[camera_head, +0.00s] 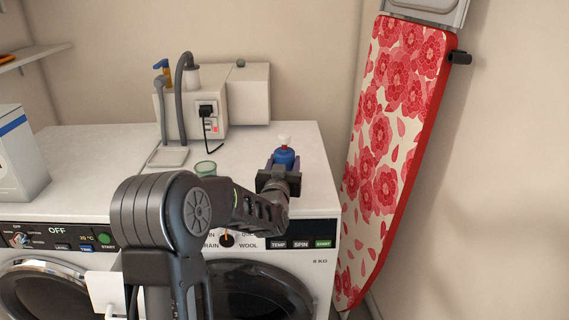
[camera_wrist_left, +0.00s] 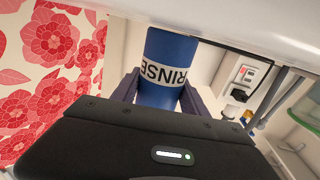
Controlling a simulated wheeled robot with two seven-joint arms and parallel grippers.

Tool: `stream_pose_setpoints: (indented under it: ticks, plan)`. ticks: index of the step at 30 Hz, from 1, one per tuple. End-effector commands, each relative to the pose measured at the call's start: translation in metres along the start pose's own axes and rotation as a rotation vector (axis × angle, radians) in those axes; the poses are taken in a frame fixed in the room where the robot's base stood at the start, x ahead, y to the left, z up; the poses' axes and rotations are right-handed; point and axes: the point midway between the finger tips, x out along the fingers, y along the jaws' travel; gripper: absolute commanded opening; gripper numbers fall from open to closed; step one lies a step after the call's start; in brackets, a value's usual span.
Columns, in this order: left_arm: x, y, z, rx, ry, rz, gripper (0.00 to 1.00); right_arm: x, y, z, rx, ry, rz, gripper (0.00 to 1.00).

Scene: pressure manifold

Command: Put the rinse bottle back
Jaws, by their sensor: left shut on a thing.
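The rinse bottle (camera_head: 285,156) is blue with a white cap. It stands roughly upright in my left gripper (camera_head: 279,180) at the right front of the white worktop. Whether its base touches the top is hidden behind the gripper. In the left wrist view the bottle (camera_wrist_left: 168,62) shows a white band reading RINSE, and the dark fingers of my left gripper (camera_wrist_left: 158,92) close on it from both sides. My right gripper is not in view.
A white unit (camera_head: 212,103) with a grey hose, black plug and red light stands at the back. A small tray (camera_head: 168,157) lies before it. A green-tinted glass (camera_head: 205,169) stands near my left arm. A red floral ironing board (camera_head: 388,140) leans at the right.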

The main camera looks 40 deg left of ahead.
Motion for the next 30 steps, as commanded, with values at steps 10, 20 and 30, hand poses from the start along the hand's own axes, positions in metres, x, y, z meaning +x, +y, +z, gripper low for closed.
stream_pose_setpoints:
  ticks: [10,20,30]
  plan:
    - [0.0001,0.0003,0.0031,0.0,0.0,0.001,0.54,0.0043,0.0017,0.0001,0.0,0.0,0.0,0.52]
    - [0.0001,0.0003,0.0029,0.0,0.0,0.001,0.74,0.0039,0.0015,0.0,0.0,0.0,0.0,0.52]
    - [-0.0039,0.0003,-0.0008,0.0,0.0,0.001,0.74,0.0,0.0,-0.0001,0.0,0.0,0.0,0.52]
